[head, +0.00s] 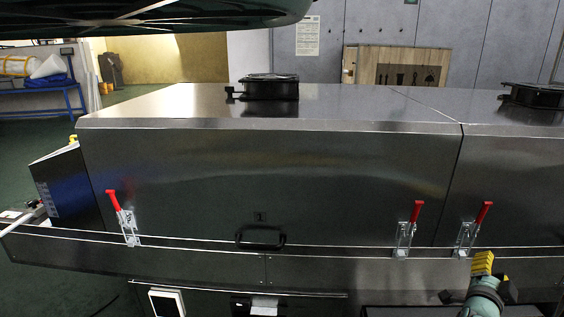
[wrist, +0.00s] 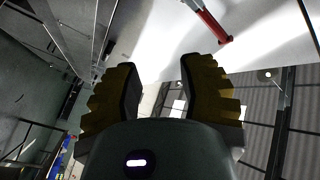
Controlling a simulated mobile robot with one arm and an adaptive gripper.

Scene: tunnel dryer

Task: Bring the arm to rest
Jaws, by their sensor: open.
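My gripper (head: 483,263) shows at the lower right of the head view, with yellow fingers, in front of the dryer's lower edge. In the wrist view my gripper (wrist: 161,75) has its two ridged yellow fingers apart, with nothing between them. A red-handled toggle clamp (head: 465,238) stands just above and left of it in the head view. A red handle (wrist: 212,27) shows past the fingers in the wrist view, apart from them. The rest of my arm is mostly out of view.
The steel dryer hood (head: 270,175) has a black handle (head: 260,239), a left clamp (head: 127,225) and another clamp (head: 405,238). Black fans (head: 268,87) sit on top. A dark panel (head: 68,187) juts out at the left end. Open green floor lies at left.

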